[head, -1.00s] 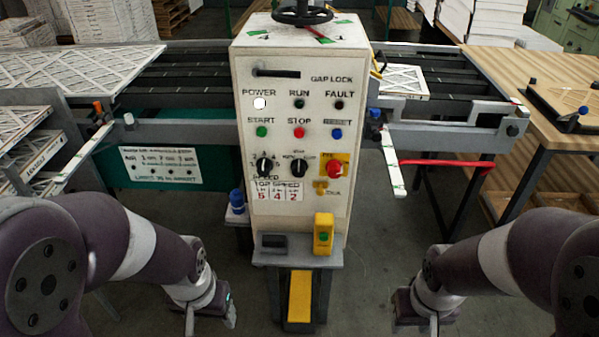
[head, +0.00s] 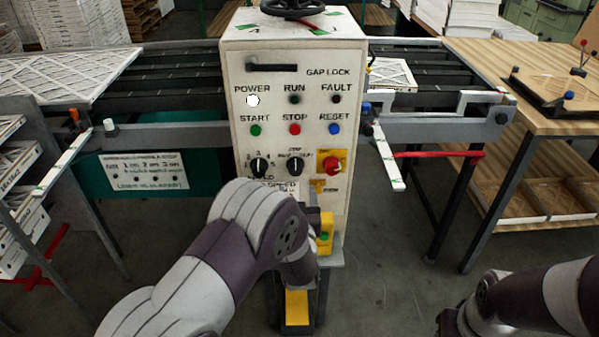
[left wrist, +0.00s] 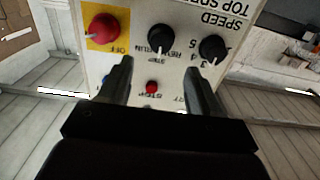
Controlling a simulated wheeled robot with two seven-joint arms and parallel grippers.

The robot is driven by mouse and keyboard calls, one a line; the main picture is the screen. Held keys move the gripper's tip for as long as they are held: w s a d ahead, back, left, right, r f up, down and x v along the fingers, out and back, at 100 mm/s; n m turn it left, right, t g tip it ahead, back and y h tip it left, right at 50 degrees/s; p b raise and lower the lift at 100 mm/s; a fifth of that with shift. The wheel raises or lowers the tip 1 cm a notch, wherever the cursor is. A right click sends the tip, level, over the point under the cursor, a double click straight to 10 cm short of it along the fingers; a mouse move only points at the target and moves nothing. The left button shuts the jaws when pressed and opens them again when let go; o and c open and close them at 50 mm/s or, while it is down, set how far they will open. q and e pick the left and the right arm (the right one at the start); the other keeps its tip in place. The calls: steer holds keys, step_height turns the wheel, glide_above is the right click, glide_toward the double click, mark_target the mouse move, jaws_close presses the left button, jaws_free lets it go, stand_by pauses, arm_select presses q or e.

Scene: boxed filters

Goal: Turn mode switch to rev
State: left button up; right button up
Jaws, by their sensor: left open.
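The mode switch (head: 296,166) is a black knob in the middle of the lower row on the white control cabinet, between the speed knob (head: 259,167) and the red emergency knob (head: 333,165). In the left wrist view, which is upside down, the mode switch (left wrist: 160,38) lies ahead, between the lines of the fingers, with its pale mark toward the label nearest the buttons. My left gripper (left wrist: 158,68) is open and empty, apart from the knob. In the head view my left arm hides its fingers. My right gripper (head: 448,320) is partly visible at the bottom right; its jaws are unclear.
Start (head: 256,131), stop (head: 295,129) and reset (head: 334,129) buttons sit just above the knobs. A yellow box (head: 326,238) stands on the shelf below. Conveyors flank the cabinet; the floor to its right is clear.

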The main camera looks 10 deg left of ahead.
mark_target(296, 171)
arm_select(q)
steer(key=p+x, duration=0.1)
steer(key=x, duration=0.7)
steer(key=shift+w+a+f, duration=0.1)
steer(key=shift+w+a, duration=0.05)
steer(key=shift+w, duration=0.05)
steer(key=c, duration=1)
